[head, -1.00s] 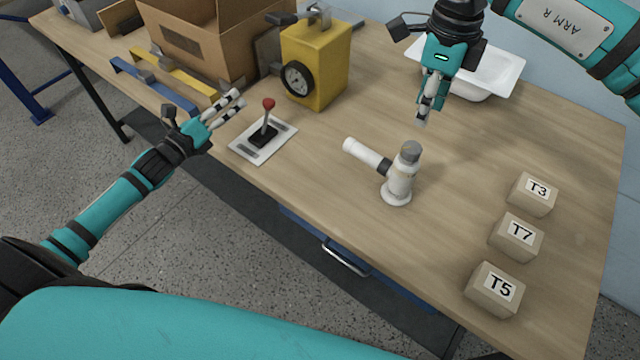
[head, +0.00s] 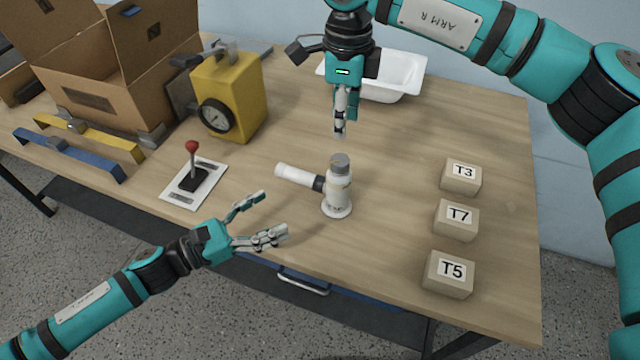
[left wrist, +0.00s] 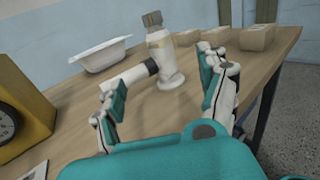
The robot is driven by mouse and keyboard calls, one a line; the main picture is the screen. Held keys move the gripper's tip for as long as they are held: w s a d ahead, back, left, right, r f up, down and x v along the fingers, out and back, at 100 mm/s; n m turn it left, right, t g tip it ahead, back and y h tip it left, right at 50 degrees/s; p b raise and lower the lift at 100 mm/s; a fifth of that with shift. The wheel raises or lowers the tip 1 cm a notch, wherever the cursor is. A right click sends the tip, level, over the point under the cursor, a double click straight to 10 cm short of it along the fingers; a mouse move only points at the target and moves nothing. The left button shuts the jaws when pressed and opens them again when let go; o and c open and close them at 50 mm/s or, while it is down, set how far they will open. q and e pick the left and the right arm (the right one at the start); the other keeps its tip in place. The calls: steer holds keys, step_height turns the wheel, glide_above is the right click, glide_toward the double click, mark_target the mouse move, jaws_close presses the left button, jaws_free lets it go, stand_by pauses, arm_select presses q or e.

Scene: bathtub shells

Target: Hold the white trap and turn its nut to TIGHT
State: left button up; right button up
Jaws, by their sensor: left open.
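The white trap (head: 337,192) stands upright on the wooden table, with a white side pipe (head: 295,175) pointing left. A dark grey ring (head: 319,184) sits where the pipe joins, and a grey ribbed cap (head: 340,163) is on top; I cannot tell which is the nut, and no TIGHT mark is readable. My left gripper (head: 271,216) is open and empty, left of and nearer than the trap, not touching it. In the left wrist view the trap (left wrist: 165,60) shows beyond and between its fingers. My right gripper (head: 340,132) points down above and behind the trap, apart from it; its fingers are seen edge-on.
Blocks T3 (head: 461,178), T7 (head: 455,221) and T5 (head: 448,275) stand right of the trap. A red-knobbed lever (head: 192,165) and a yellow gauge box (head: 240,95) are left. A white basin (head: 400,80) lies behind. Table between trap and blocks is clear.

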mark_target(328, 184)
arm_select(q)
steer(key=x, duration=1.6)
steer(key=shift+w+d, duration=0.1)
